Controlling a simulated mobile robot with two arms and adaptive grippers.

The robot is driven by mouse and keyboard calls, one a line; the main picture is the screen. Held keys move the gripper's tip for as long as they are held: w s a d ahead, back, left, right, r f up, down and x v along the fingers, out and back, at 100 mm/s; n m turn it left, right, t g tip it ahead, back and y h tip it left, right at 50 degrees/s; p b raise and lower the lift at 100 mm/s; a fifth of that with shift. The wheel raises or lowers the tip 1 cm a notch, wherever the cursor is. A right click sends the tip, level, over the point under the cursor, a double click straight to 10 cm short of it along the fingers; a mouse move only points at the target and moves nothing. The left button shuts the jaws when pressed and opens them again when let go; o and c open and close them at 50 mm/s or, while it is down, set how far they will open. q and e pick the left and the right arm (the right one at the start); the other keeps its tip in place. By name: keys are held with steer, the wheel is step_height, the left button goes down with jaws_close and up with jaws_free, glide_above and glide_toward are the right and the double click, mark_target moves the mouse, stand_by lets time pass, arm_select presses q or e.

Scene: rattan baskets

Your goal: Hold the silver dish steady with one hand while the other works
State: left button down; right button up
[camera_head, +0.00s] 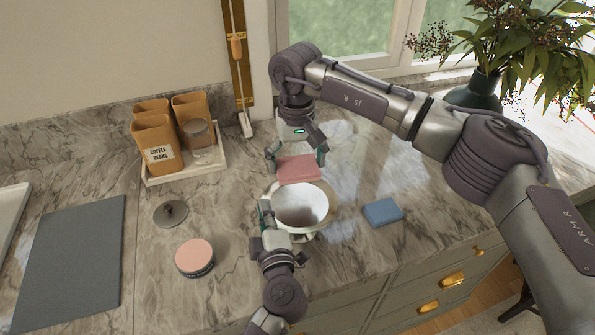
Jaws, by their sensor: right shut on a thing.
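The silver dish (301,205), a round bowl with a wide rim, stands on the marble counter in the middle of the head view. My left gripper (268,214) is at the dish's left and front-left rim; one dark finger with a green edge shows against the rim. Whether its fingers close on the rim is unclear. My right gripper (297,157) is above the dish's far side, pointing down, shut on a pink sponge (298,170). The sponge is at the dish's far rim; whether it touches is unclear.
A blue sponge (382,212) lies to the right of the dish. A pink-topped round tin (195,257) and a grey lid (170,213) lie to the left.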

arm_select(q)
steer(key=c, duration=1.2)
jaws_free()
steer(key=shift+c, duration=0.2)
steer(key=shift+s, duration=0.1)
steer(key=v, duration=1.2)
